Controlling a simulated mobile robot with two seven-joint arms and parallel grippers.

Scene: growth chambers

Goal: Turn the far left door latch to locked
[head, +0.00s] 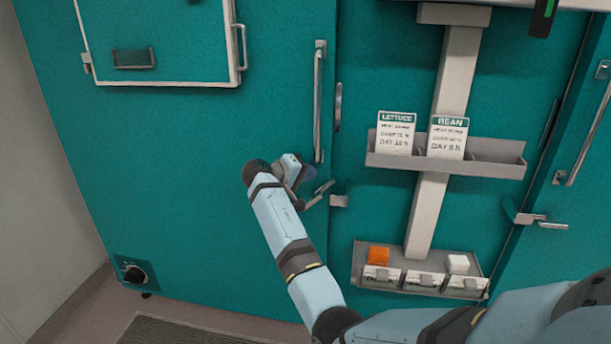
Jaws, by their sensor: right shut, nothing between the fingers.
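The far left door (190,160) is a teal chamber door with a long vertical bar handle (318,105) near its right edge. Its metal latch lever (319,195) shows just below the handle, slanting up to the right. A small metal keeper (339,201) sits to its right on the frame. The lever's free end appears short of the keeper. My right gripper (305,176) is shut and empty, at the latch, just above and left of the lever. Whether it touches the lever is hard to tell. My left gripper is not in view.
A white-framed window (160,40) is at upper left of the door, a dark knob (134,273) at lower left. A rack (445,160) with lettuce and bean cards stands right of the door, above a lower tray (360,276). Another latch (525,217) is farther right.

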